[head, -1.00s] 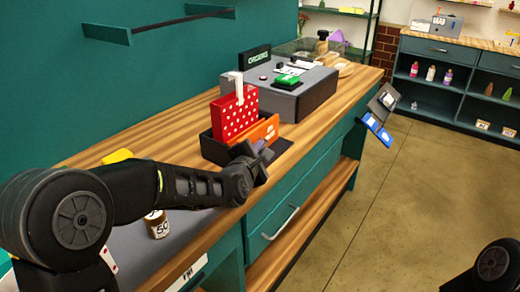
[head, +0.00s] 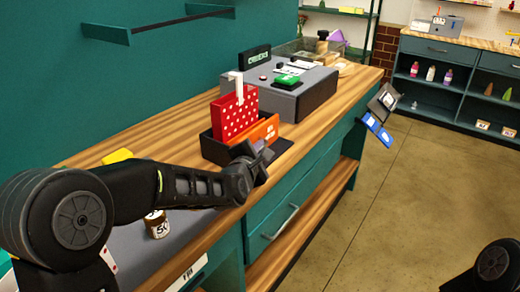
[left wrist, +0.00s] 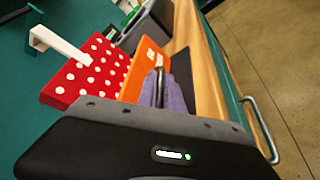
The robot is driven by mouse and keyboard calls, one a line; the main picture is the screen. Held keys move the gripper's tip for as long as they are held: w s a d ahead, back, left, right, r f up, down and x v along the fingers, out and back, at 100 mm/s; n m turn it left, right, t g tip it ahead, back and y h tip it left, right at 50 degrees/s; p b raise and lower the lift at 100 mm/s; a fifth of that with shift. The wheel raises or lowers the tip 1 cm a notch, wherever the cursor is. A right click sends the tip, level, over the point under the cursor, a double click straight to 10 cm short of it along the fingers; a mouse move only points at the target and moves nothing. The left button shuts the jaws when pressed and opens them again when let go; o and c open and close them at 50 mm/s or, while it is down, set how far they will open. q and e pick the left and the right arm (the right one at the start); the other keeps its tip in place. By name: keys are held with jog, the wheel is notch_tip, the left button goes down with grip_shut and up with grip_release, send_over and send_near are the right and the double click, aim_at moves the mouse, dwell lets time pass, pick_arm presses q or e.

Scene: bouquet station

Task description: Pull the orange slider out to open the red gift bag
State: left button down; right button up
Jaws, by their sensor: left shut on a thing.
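The red gift bag (head: 235,115) with white dots stands upright in a black holder (head: 214,151) on the counter. It also shows in the left wrist view (left wrist: 88,72), with a white strip over its top edge. The orange slider (head: 262,130) is an upright panel along the bag's front side, and it shows in the left wrist view (left wrist: 136,78). My left gripper (head: 258,154) is at the slider's front face, its purple-grey fingers (left wrist: 165,88) shut on the slider. The exact contact is partly hidden by the gripper body. My right gripper is out of view.
A grey station (head: 290,95) with a green pad and a sign (head: 255,58) stands behind the holder. A jar (head: 156,224) stands near my left arm. A drawer handle (head: 280,223) is below the edge.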

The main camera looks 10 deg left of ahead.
pick_arm(q)
jog(key=d, duration=0.1)
jog(key=s+d, duration=0.1)
jog(key=d, duration=0.2)
jog(key=shift+s+d, duration=0.15)
jog(key=shift+s, duration=0.2)
jog(key=c, duration=1.8)
grip_release()
jog(key=shift+o, duration=0.2)
jog(key=v, duration=0.7)
jog(key=shift+s+b, duration=0.3)
jog(key=shift+s, duration=0.1)
